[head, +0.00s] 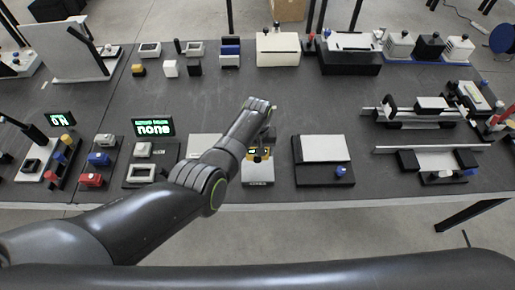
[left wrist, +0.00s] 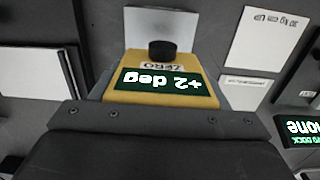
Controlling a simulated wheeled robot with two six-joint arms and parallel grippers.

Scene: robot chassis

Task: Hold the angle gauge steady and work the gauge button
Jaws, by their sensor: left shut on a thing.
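The yellow angle gauge (left wrist: 135,64) fills the middle of the left wrist view. Its green display (left wrist: 165,84) reads "+2 deg", upside down in the picture. A round black button (left wrist: 162,50) stands behind a "ZERO" label on the gauge. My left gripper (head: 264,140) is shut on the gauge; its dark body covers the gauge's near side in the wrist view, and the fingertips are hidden. In the head view the gauge (head: 258,154) shows small and partly covered, above a light grey block. No finger is seen on the button. My right gripper is not in view.
A black base with a light plate (head: 323,150) stands right of the gauge. A lit "none" display (head: 153,127) and coloured blocks are to the left. Clamp-like fixtures (head: 430,108) stand at right. The middle of the dark table (head: 190,98) is clear.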

